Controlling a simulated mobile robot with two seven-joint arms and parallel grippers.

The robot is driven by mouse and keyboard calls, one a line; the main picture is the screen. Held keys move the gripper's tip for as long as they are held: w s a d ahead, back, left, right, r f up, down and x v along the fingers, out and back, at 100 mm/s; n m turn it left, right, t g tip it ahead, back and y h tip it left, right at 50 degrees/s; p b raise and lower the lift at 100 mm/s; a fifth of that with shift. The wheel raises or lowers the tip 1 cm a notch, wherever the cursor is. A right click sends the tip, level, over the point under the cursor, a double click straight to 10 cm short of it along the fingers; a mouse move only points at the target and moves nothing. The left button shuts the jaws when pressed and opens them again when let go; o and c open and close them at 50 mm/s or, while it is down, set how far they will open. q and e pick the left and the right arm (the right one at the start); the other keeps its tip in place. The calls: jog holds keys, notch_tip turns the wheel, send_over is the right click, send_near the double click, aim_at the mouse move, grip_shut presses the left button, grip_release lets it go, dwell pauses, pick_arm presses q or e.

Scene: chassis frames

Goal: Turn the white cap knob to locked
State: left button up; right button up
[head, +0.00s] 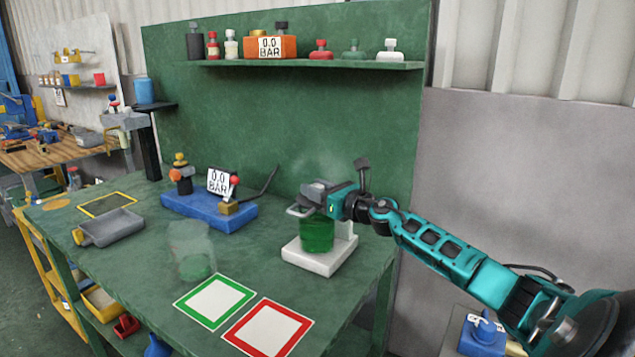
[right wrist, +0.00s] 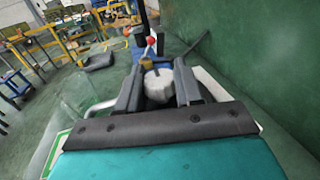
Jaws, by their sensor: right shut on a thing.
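The white cap knob (right wrist: 158,86) shows in the right wrist view as a pale faceted cap between my two dark fingers. My right gripper (right wrist: 158,80) is shut on it. In the head view my right gripper (head: 308,196) is at the top of a green cylinder (head: 317,235), which stands upright on a white base (head: 312,261). The gripper hides the cap in that view. I cannot tell from these frames how far the knob is turned. My left gripper is not in view.
A blue block (head: 208,212) with a red-tipped lever and a 0.0 BAR sign stands to the left. A clear glass (head: 192,252), a grey scoop (head: 110,228), a green-framed square (head: 215,301) and a red-framed square (head: 268,329) are on the bench. A green back panel rises close behind.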

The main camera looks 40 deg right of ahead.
jog(key=o, duration=0.9)
jog(key=shift+r, duration=0.35)
jog(key=shift+c, duration=0.2)
jog(key=shift+o, duration=0.7)
jog(key=shift+f, duration=0.15)
jog(key=shift+s+f, duration=0.15)
jog(key=shift+s, duration=0.3)
jog(key=s, duration=1.2)
jog(key=shift+d+b, duration=0.25)
jog(key=shift+b, duration=0.1)
